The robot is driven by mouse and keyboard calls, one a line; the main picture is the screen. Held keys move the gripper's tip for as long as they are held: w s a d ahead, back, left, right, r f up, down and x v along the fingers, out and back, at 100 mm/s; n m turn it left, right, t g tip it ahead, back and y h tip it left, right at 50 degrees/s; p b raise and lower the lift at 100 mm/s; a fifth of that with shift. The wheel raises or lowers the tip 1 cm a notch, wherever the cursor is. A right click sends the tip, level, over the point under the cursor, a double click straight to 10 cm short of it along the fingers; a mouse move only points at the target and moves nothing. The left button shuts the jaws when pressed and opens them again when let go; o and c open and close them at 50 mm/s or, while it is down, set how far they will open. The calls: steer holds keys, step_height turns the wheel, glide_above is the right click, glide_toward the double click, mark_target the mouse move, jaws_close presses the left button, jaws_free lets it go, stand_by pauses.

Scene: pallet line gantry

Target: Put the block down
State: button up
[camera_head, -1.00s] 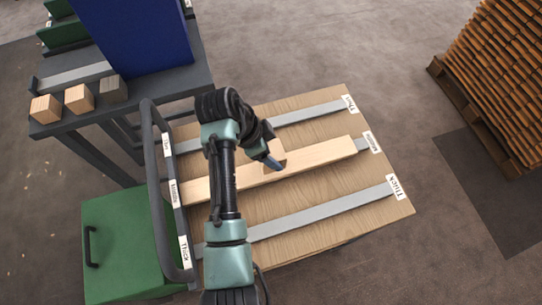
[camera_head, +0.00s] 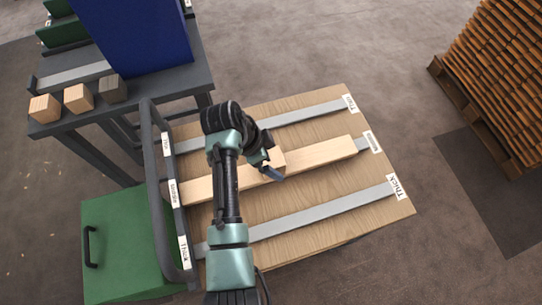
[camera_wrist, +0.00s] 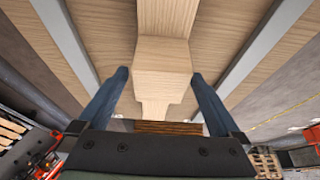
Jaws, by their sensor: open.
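A pale wooden block (camera_head: 278,157) rests on a long pale plank (camera_head: 325,151), which lies along the middle grey strip of the wooden table. In the wrist view the block (camera_wrist: 163,58) sits across the plank (camera_wrist: 166,15), between my fingers. My gripper (camera_wrist: 160,82) is open, with a blue finger on each side of the block and a visible gap at each. In the head view my gripper (camera_head: 270,171) is at the block's near side, and my wrist hides part of the block.
The table (camera_head: 300,205) has grey strips labelled Thin (camera_head: 310,112) and Thick (camera_head: 320,212). A dark rail (camera_head: 157,190) edges its left side. Several small blocks (camera_head: 78,98) stand on a grey bench at the left. A green box (camera_head: 130,245) and stacked pallets (camera_head: 505,70) flank the table.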

steer(key=v, duration=1.2)
steer(key=shift+r+p, duration=0.25)
steer(key=shift+p, duration=0.05)
steer(key=w+d+r+n+t+y, duration=0.15)
steer(key=w+r+t, duration=0.3)
steer(key=r, duration=0.55)
steer(key=w+d+r+n+t, duration=0.1)
steer(key=w+r+n+t, duration=0.3)
steer(key=r, duration=0.6)
steer(key=w+d+r+n+t+y, duration=0.1)
steer(key=w+r+n+t, duration=0.15)
steer(key=r+t, duration=0.55)
steer(key=s+r+n+t, duration=0.2)
steer(key=s+r, duration=0.3)
steer(key=r, duration=0.4)
steer(key=s+r+n+t+y, duration=0.1)
steer(key=s+r+t, duration=0.3)
steer(key=r, duration=0.6)
steer(key=s+r+n+t+y, duration=0.1)
steer(key=s+r+n+t, duration=0.2)
steer(key=s+r, duration=0.5)
steer(key=shift+d+r, duration=0.5)
steer(key=shift+r, duration=0.3)
steer(key=shift+r+t, duration=0.1)
steer(key=shift+t, duration=0.15)
